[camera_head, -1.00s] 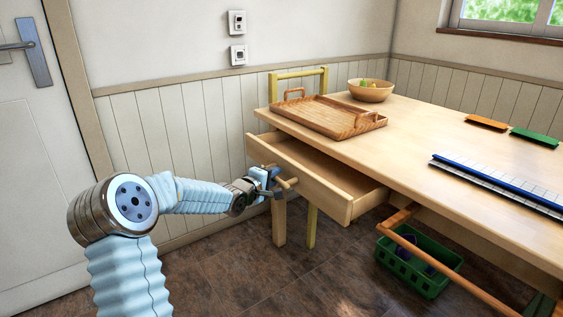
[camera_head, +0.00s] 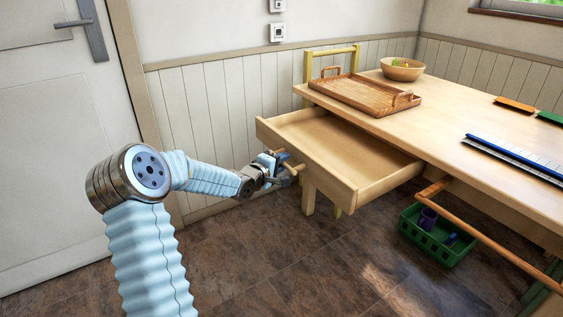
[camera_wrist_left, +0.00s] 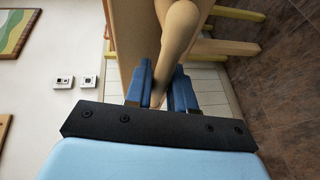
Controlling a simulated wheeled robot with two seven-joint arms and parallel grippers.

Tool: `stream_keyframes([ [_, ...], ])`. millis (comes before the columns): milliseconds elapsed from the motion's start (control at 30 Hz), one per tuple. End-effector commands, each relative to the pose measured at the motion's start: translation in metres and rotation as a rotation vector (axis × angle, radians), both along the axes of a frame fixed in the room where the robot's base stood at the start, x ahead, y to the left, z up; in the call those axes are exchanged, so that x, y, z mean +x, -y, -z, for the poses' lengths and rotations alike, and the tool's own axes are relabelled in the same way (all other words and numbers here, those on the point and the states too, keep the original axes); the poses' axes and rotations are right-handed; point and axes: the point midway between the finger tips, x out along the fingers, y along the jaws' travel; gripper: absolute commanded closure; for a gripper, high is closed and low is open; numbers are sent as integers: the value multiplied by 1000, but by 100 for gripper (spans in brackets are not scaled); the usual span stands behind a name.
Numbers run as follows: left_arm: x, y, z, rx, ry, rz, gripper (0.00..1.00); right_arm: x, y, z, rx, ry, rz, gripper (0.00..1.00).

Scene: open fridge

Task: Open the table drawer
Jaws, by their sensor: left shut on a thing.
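The table drawer (camera_head: 345,150) is pulled well out of the wooden table (camera_head: 440,125). Its inside shows and the visible part looks empty. My left gripper (camera_head: 281,165) is at the drawer's front, shut on the wooden drawer handle (camera_head: 290,166). In the left wrist view the blue fingers (camera_wrist_left: 160,88) sit on either side of the pale handle (camera_wrist_left: 178,40), close to the drawer front (camera_wrist_left: 135,30). My right gripper is not in view.
A wooden tray (camera_head: 352,102) and a bowl (camera_head: 402,69) stand on the table. A green basket (camera_head: 436,240) sits below a wooden rail (camera_head: 480,233). A yellow chair (camera_head: 308,66) stands behind. Floor before the drawer is clear.

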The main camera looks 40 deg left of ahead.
Motion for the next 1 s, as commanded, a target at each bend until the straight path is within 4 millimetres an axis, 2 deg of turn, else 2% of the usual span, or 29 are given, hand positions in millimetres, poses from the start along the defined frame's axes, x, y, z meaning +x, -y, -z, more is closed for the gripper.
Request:
stream_keyframes([
  [100,0,1,1,0,-3,1,100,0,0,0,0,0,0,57],
  [133,0,1,1,0,-3,1,72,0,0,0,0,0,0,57],
  [233,0,0,1,0,-2,1,56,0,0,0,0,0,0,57],
  [500,0,0,0,0,-1,0,56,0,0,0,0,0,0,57],
  [633,-9,-1,-1,1,-2,-1,56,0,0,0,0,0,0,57],
  [767,-33,-1,-6,2,-4,-2,56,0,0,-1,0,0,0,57],
  [1000,-92,-1,-18,3,-3,-4,56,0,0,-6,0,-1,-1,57],
])
